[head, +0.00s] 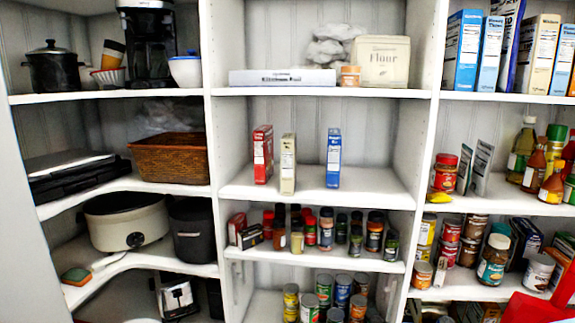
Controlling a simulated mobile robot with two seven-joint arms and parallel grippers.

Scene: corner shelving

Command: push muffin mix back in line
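Three upright boxes stand on the middle shelf (350,197) of the centre bay: a red box (263,155), a cream box (288,164) and a blue box (333,158). The cream box stands closer to the shelf's front edge than the red and blue ones. It is just right of the red box, with a wider gap to the blue box. The labels are too small to read, so I cannot tell for sure which is the muffin mix; the cream box is the one out of line. Neither of my grippers is in view.
Shelf space right of the blue box and behind the boxes is free. The shelf above holds a flour bag (381,62) and a long flat box (282,77). Spice jars and cans crowd the shelves below. A red object (540,307) shows at the lower right.

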